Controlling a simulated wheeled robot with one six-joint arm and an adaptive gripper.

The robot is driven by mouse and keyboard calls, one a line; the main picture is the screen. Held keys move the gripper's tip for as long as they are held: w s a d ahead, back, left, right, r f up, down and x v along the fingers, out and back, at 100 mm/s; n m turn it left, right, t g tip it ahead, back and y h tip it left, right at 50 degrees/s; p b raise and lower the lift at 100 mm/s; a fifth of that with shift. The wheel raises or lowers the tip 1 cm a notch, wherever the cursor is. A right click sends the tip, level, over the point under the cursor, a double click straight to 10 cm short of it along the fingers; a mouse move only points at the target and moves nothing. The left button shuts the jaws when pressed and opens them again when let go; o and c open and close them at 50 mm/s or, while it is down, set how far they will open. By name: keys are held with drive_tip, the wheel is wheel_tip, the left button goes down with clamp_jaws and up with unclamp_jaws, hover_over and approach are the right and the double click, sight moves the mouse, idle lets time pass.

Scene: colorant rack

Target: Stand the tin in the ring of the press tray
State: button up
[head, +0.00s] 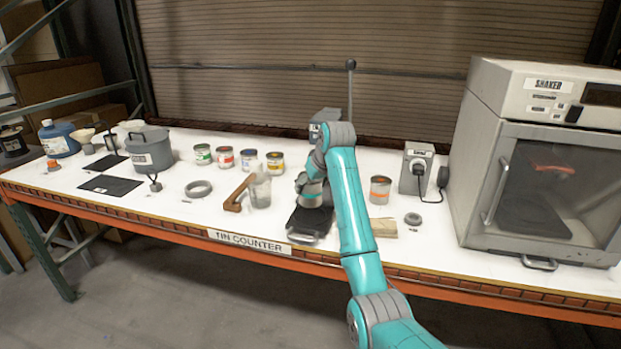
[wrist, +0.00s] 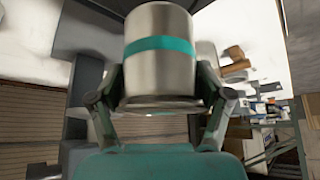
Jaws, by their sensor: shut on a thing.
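The tin, bare metal with a teal band, fills the middle of the wrist view (wrist: 160,75). My gripper (wrist: 160,92) is shut on its sides, one finger on each side. In the head view my gripper (head: 313,183) is over the black press tray (head: 312,224), and the tin (head: 311,197) shows partly below it. The tray is pulled out at the counter's front, with its handle at the front edge. The tray's ring is hidden by the tin and my arm. I cannot tell whether the tin touches the tray.
The press with its tall lever (head: 350,85) stands behind my arm. The shaker (head: 540,160) fills the right end.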

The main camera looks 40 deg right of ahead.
sight(311, 198)
drive_tip(key=shift+f, duration=2.45)
drive_tip(key=shift+f, duration=0.1)
drive_tip(key=o, duration=1.3)
drive_tip(key=v, duration=1.2)
